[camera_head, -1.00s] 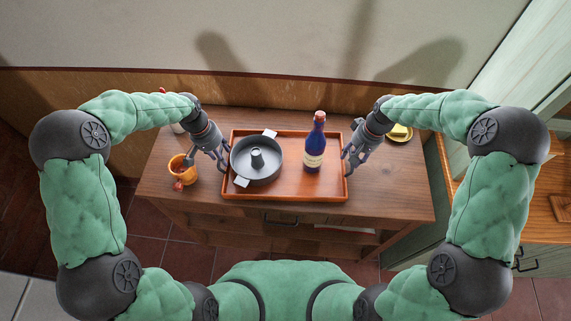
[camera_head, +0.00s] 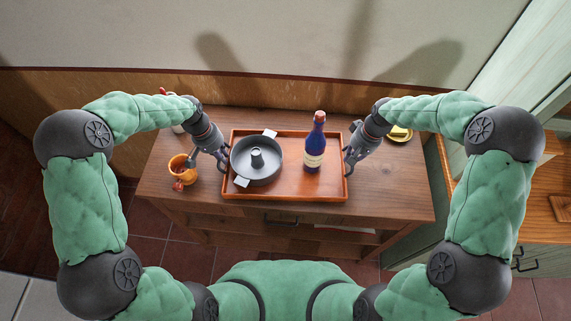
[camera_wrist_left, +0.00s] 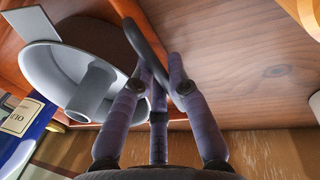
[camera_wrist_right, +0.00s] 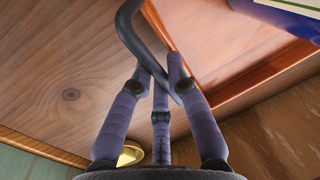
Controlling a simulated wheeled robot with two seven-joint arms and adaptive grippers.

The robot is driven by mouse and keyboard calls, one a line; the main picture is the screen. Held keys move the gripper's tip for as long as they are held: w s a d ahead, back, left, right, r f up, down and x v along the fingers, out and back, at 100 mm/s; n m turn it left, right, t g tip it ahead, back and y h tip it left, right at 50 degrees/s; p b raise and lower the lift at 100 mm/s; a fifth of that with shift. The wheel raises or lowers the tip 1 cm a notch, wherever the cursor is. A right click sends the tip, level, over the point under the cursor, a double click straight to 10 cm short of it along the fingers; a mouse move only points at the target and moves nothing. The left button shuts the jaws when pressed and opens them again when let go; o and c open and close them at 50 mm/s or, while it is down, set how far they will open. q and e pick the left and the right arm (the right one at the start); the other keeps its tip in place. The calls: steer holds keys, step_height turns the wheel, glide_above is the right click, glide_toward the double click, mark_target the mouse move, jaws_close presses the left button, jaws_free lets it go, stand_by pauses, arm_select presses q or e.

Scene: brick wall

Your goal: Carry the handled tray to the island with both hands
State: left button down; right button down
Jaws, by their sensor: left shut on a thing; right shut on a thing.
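The orange-brown wooden tray (camera_head: 293,189) lies on the wooden cabinet top. A grey round cake pan (camera_head: 268,171) with a centre tube and two flat handles stands on its left half. A dark blue bottle (camera_head: 316,145) with a cream label stands upright on its right half. My left gripper (camera_head: 223,161) is at the tray's left side, its fingers shut on a dark curved handle (camera_wrist_left: 146,45) in the left wrist view. My right gripper (camera_head: 349,165) is at the tray's right side, shut on the other dark handle (camera_wrist_right: 140,38). The island cannot be made out.
An orange mug (camera_head: 181,167) stands left of the tray on the cabinet top (camera_head: 385,200). A small yellow item on a plate (camera_head: 400,133) lies behind my right gripper. A pale green cupboard with a wooden top (camera_head: 535,215) stands at the right. The wall is close behind.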

arm_select(q)
steer(key=shift+w+r, duration=0.1)
steer(key=shift+r, duration=0.2)
arm_select(e)
steer(key=shift+w+r, duration=0.1)
steer(key=shift+r, duration=0.15)
